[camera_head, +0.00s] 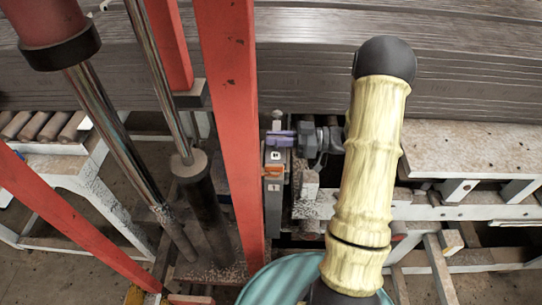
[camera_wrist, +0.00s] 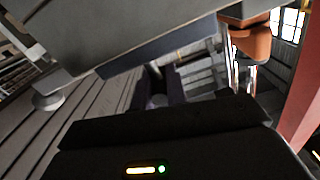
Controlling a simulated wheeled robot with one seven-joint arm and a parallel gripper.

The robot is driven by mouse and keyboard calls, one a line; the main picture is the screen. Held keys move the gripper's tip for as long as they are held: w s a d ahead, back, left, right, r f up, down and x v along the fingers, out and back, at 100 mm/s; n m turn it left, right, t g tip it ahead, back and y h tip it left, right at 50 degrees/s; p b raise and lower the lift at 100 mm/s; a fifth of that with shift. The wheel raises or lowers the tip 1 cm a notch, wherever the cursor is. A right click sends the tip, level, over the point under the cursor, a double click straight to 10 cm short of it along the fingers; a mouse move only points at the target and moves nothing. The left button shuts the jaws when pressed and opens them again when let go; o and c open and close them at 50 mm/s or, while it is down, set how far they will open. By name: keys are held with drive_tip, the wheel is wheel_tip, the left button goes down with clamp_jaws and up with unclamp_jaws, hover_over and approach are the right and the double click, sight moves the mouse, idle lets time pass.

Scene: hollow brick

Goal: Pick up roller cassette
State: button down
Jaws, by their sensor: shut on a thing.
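The roller cassette seems to be the narrow grey upright body (camera_head: 273,205) with small white labels and an orange part, left of centre in the head view. In the wrist view its grey body (camera_wrist: 110,35) fills the top, tilted, with an orange-brown part at the right. My gripper (camera_head: 281,139) comes from the right, and its purplish fingers are shut on the cassette's upper part. In the wrist view my gripper (camera_wrist: 157,85) shows dark fingers below the grey body. The exact contact is hidden there.
A red post (camera_head: 230,120) stands close left of the cassette. Dark cylinders (camera_head: 192,190) are further left. A stack of long grey boards (camera_head: 300,60) lies behind. A pale worn bench (camera_head: 465,150) is at the right, and a roller stand (camera_head: 50,128) at the far left.

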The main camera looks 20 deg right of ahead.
idle(0.3)
wheel_tip(320, 180, up, 28)
drive_tip(key=b, duration=0.2)
idle(0.3)
drive_tip(key=shift+w, duration=0.15)
idle(0.4)
